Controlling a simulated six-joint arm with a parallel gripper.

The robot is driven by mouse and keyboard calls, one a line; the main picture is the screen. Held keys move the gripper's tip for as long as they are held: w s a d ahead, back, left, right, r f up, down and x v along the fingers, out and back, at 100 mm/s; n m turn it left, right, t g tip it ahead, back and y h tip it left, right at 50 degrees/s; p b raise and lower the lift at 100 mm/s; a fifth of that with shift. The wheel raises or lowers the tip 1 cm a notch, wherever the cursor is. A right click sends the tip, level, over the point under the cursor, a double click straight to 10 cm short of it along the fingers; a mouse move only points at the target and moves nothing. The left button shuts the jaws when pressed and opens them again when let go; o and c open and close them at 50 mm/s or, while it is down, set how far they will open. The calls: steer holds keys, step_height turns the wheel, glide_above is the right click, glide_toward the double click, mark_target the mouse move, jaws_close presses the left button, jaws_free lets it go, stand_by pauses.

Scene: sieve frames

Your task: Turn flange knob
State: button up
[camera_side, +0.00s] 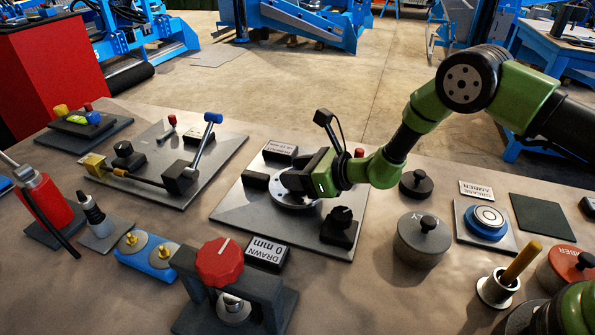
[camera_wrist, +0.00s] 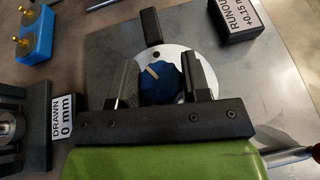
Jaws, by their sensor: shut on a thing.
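The flange knob is blue and lobed with a pale pointer mark. In the wrist view the knob (camera_wrist: 160,84) stands at the middle of a round silver flange (camera_wrist: 188,57). My gripper (camera_wrist: 162,82) is shut on the knob, one dark finger on each side. In the side view my gripper (camera_side: 300,182) reaches in from the right, low over the flange (camera_side: 290,200). There the knob is hidden behind the fingers. The flange sits on a grey plate (camera_side: 238,213).
On the same plate are a black runout display (camera_side: 281,150), a dark block (camera_side: 255,181) and a small black knob unit (camera_side: 340,222). A red-knobbed puller (camera_side: 220,262) and a drawn display (camera_side: 266,252) stand in front. A grey lidded pot (camera_side: 424,240) stands to the right.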

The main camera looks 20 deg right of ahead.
stand_by(0.3)
steer(key=o, duration=0.9)
steer(key=shift+d, duration=0.1)
steer(key=v, duration=1)
steer(key=shift+r, duration=0.1)
